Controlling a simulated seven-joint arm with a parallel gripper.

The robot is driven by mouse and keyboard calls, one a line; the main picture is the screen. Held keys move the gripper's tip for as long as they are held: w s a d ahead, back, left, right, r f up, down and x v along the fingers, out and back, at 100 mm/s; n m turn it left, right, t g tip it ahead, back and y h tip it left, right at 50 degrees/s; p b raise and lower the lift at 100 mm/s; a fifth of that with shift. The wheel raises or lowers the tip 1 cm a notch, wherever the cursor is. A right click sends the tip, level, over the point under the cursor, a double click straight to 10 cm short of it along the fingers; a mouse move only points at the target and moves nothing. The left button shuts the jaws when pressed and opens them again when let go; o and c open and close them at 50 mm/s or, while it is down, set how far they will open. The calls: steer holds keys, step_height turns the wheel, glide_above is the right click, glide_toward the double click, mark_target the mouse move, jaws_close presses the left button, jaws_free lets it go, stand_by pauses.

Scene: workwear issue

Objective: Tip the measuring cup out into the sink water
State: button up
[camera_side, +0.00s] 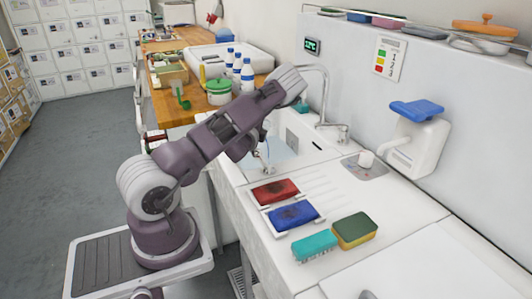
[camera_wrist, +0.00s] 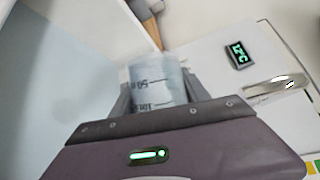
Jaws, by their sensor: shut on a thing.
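My gripper (camera_wrist: 157,90) is shut on the measuring cup (camera_wrist: 153,80), a clear, pale blue-tinted cup with dark graduation marks, held between the two grey fingers. In the side view my gripper (camera_side: 264,160) is low over the sink (camera_side: 302,143), below my bent arm. The cup is too small and too covered there to make out clearly. Pale blue water (camera_side: 285,157) shows in the basin. The cup's tilt and what is in it cannot be told.
A tall faucet (camera_side: 325,95) stands behind the sink. Red (camera_side: 275,191) and blue (camera_side: 292,215) pads, a teal brush (camera_side: 314,245) and a sponge (camera_side: 355,230) lie on the drainboard. White bottles (camera_side: 238,72) and a green-lidded tub (camera_side: 219,91) stand on the wooden counter.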

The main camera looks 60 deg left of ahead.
step_height(320, 180, up, 18)
steer(key=d+m+y, duration=0.1)
steer(key=m, duration=0.2)
steer(key=shift+n, duration=0.7)
steer(key=f, duration=1.2)
steer(key=shift+w+a+f, duration=0.1)
steer(key=shift+a+f, duration=0.05)
steer(key=shift+a, duration=0.1)
step_height(320, 180, down, 9)
steer(key=a+n+h, duration=0.1)
steer(key=n+h, duration=0.1)
steer(key=n, duration=0.1)
steer(key=s+a+r+n+t+h, duration=0.2)
steer(key=a+n+h, duration=0.4)
steer(key=n+h, duration=0.3)
steer(key=shift+s+n+b, duration=0.45)
steer(key=shift+n, duration=0.65)
